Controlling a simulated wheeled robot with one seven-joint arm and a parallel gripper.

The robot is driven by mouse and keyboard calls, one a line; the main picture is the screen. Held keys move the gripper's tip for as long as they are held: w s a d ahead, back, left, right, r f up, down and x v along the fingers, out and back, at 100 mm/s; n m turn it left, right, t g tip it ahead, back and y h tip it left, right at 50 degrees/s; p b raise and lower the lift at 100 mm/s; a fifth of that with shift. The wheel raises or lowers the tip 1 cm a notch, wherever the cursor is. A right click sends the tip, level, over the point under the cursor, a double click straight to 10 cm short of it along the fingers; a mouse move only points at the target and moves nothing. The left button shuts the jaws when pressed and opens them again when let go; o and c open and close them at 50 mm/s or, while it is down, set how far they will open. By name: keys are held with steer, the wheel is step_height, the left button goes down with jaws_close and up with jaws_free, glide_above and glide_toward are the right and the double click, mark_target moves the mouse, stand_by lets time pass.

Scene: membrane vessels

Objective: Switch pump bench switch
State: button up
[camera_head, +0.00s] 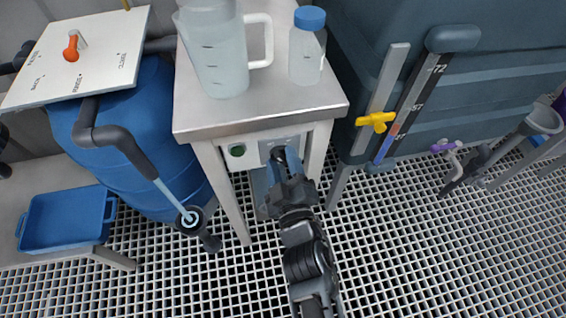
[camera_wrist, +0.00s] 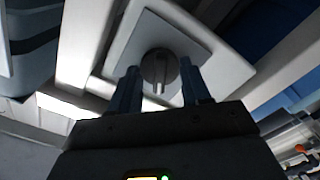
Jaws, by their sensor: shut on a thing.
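The pump bench switch (camera_wrist: 160,66) is a grey round knob with a raised bar, on a pale square plate (camera_wrist: 188,43). The plate also shows on the bench's front panel in the head view (camera_head: 267,147), where my gripper mostly hides the knob. My gripper (camera_head: 286,163) reaches up to the plate from the front. In the wrist view its two blue-grey fingers (camera_wrist: 160,84) stand on either side of the knob, closed on it. The bar of the knob points down toward my gripper in that view. Exact contact of the fingertips is hard to see.
The bench (camera_head: 262,118) bears a large jug (camera_head: 218,60) and a blue-capped bottle (camera_head: 305,55). A round green button (camera_head: 237,150) sits left of the plate.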

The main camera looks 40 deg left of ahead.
steer(key=shift+n, duration=0.4)
steer(key=o, duration=1.1)
steer(key=shift+c, duration=0.2)
steer(key=p+v, duration=0.2)
steer(key=v, duration=0.5)
steer(key=shift+s+d, duration=0.25)
steer(key=shift+s, duration=0.05)
